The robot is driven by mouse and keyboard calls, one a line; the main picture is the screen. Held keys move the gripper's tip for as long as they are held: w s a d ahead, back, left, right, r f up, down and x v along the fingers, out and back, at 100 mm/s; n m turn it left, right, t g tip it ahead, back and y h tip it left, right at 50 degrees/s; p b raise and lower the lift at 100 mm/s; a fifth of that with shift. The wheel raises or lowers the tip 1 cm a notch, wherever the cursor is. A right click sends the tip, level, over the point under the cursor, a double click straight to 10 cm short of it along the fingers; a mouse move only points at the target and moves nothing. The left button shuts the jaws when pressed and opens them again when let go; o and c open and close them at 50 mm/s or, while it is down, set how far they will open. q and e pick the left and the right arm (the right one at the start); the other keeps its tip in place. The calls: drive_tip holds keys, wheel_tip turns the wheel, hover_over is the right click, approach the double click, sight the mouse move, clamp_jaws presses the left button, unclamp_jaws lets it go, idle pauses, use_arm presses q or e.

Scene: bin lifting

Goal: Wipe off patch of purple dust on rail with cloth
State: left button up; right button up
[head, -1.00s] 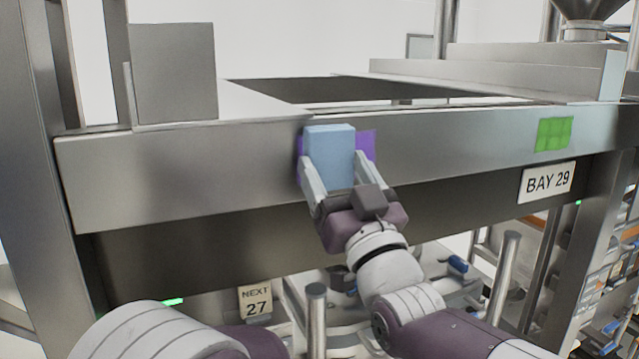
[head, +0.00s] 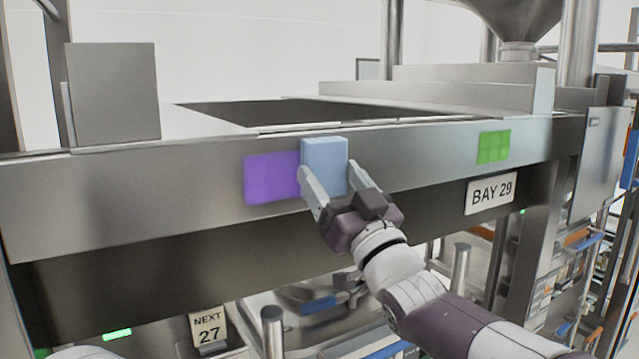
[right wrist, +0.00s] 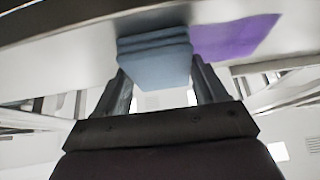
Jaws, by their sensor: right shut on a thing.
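The purple dust patch (head: 271,178) is a rectangle on the front face of the grey metal rail (head: 410,165). It also shows in the right wrist view (right wrist: 236,38). My right gripper (head: 329,171) is shut on the folded light blue cloth (head: 324,153). The cloth is at the rail's face, just right of the purple patch, its left edge at the patch's right edge. In the right wrist view the cloth (right wrist: 155,62) sits between the fingers, against or very close to the rail; I cannot tell which. My left gripper is out of view.
A green patch (head: 493,147) is on the rail farther right, above a "BAY 29" sign (head: 491,193). A grey upright plate (head: 115,94) stands on the rail's left part. Metal posts (head: 272,333) and a "NEXT 27" sign (head: 208,328) are below.

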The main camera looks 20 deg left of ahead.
drive_tip(key=shift+f+b, duration=0.25)
drive_tip(key=shift+b, duration=0.3)
drive_tip(key=s+a+b, duration=0.2)
drive_tip(key=s, duration=0.1)
drive_tip(key=shift+a+r, duration=0.15)
drive_tip(key=shift+a, duration=0.2)
drive_tip(key=shift+s+a+b, duration=0.15)
drive_tip(key=shift+s+b, duration=0.05)
drive_tip(key=shift+b, duration=0.25)
drive_tip(key=shift+s+a+b, duration=0.8)
drive_tip(key=shift+s+a, duration=0.1)
drive_tip(key=shift+s, duration=0.15)
drive_tip(key=shift+s+a, duration=0.3)
drive_tip(key=shift+s+a+b, duration=0.2)
drive_tip(key=shift+s+b, duration=0.05)
drive_tip(key=shift+b, duration=0.05)
drive_tip(key=shift+s+a+b, duration=0.3)
drive_tip(key=shift+s+a, duration=0.55)
drive_tip(key=shift+s, duration=0.2)
drive_tip(key=shift+s+a, duration=0.2)
drive_tip(key=shift+s, duration=0.05)
